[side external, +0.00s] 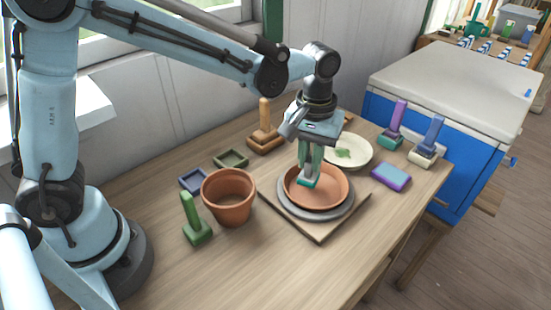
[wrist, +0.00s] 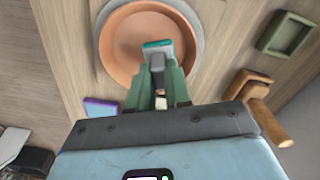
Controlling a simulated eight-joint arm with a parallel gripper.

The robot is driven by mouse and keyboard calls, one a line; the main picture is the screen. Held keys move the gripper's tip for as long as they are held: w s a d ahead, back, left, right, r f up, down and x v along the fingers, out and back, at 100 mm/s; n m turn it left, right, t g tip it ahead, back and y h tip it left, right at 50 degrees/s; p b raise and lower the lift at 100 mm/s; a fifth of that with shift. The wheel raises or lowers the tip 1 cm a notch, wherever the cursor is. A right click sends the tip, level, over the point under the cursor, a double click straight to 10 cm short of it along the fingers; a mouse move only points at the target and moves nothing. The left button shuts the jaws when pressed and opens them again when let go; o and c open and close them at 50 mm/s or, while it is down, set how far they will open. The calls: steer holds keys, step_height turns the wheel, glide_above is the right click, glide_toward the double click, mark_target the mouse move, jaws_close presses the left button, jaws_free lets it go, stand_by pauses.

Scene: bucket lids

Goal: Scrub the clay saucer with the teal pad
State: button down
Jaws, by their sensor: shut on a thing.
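The clay saucer (side external: 333,194) is a shallow terracotta dish on a grey round plate, which sits on a square wooden board. It also shows in the wrist view (wrist: 122,48). My gripper (side external: 309,168) points down over the saucer's left part, shut on the teal pad (side external: 308,183). The pad is low inside the saucer; I cannot tell whether it touches the bottom. In the wrist view the teal pad (wrist: 158,44) lies ahead of my gripper's fingers (wrist: 158,82), within the saucer's outline. The fingers partly hide the pad's grip.
A terracotta pot (side external: 229,198) and a green-handled block (side external: 196,222) stand at left. A cream plate with a green leaf (side external: 347,152) is behind the saucer. A purple-and-blue sponge (side external: 391,177) and two handled brushes (side external: 427,143) are at right. The front table is clear.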

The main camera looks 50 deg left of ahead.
stand_by(0.4)
steer(key=shift+r, duration=3)
steer(key=c, duration=1.7)
jaws_free()
steer(key=shift+c, duration=0.2)
jaws_close()
steer(key=shift+a, duration=0.1)
